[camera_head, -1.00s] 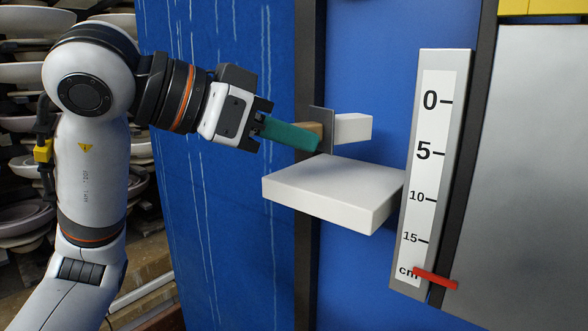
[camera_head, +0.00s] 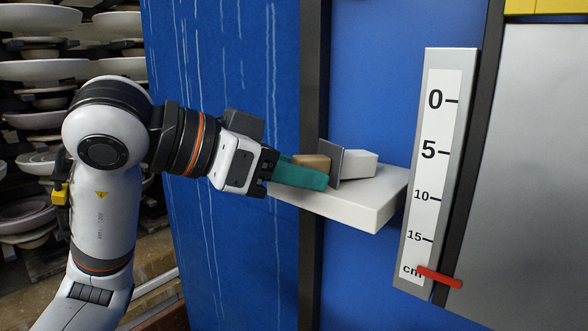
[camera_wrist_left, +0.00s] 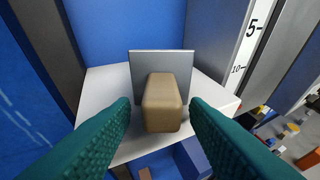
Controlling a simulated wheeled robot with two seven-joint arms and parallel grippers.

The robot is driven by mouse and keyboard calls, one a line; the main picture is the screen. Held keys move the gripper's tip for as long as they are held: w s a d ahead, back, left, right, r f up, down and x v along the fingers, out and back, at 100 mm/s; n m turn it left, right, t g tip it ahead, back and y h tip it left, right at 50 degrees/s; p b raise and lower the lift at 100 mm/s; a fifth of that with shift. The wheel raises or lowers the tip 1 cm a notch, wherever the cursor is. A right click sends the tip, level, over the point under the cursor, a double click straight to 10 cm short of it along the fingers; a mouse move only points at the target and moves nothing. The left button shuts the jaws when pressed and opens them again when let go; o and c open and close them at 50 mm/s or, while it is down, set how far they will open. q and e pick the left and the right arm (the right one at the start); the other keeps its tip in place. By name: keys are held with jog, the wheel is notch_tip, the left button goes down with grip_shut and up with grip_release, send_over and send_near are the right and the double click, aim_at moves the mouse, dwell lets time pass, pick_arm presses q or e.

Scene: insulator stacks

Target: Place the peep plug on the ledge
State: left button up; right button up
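The peep plug has a tan block handle (camera_head: 312,162), a grey plate (camera_head: 335,165) and a white block end (camera_head: 357,164). It appears to rest on the white ledge (camera_head: 365,208), with the handle toward my left gripper. In the left wrist view the tan handle (camera_wrist_left: 162,105) stands in front of the plate (camera_wrist_left: 140,66), over the ledge (camera_wrist_left: 93,98). My left gripper (camera_head: 318,177), with teal fingers, is around the handle. In the wrist view its fingers (camera_wrist_left: 160,106) are spread, with a gap on each side of the handle. My right gripper is not in view.
A centimetre scale (camera_head: 433,170) with a red marker (camera_head: 439,277) stands right of the ledge. A dark vertical post (camera_head: 313,85) and blue panels are behind. Shelves of dishes (camera_head: 40,72) stand at the left. A blue bin (camera_wrist_left: 190,155) shows below the ledge.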

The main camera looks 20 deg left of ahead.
pick_arm(q)
jog(key=shift+r+p, duration=0.25)
jog(key=shift+p, duration=0.05)
jog(key=b+v, duration=0.3)
jog(key=v, duration=0.9)
jog(key=shift+b, duration=0.35)
jog(key=shift+f, duration=0.1)
